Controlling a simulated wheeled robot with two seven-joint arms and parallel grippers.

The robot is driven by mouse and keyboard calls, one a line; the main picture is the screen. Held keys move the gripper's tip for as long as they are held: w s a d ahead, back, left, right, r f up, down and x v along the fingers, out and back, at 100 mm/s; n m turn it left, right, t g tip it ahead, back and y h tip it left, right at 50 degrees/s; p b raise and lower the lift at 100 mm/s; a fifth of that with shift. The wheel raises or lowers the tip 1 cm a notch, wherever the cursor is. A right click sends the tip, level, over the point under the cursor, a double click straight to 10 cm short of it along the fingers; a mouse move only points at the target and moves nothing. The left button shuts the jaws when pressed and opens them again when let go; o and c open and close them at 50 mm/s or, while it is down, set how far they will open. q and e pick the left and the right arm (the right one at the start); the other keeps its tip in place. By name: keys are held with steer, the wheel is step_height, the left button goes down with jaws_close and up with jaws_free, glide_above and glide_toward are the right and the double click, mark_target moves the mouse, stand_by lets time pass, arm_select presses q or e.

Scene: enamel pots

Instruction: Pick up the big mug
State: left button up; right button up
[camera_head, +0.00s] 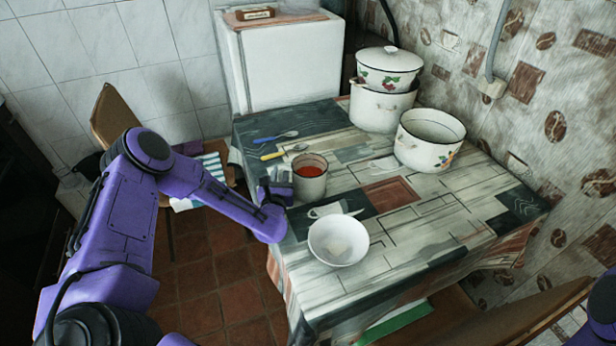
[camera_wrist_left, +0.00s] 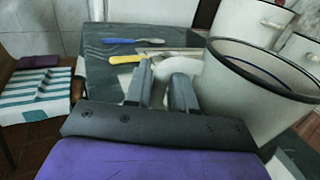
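The big mug (camera_head: 311,184), white with a dark rim and red inside, stands upright on the table near its left edge. In the left wrist view the mug (camera_wrist_left: 258,95) is large at the right. My left gripper (camera_head: 280,186) is at the mug's left side, low beside its wall. In the wrist view the left gripper's two fingers (camera_wrist_left: 163,88) are apart with a gap between them. A pale curved shape (camera_wrist_left: 182,68), likely the mug's handle, shows at the fingertips; whether it is between them is unclear. My right gripper is out of view.
A white bowl (camera_head: 338,241) stands in front of the mug. An open pot (camera_head: 428,139) and a lidded pot (camera_head: 389,72) above another pot (camera_head: 380,108) stand at the back right.

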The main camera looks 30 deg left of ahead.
arm_select(q)
steer(key=shift+x, duration=0.9)
jaws_close()
steer(key=shift+w, duration=0.1)
stand_by(0.6)
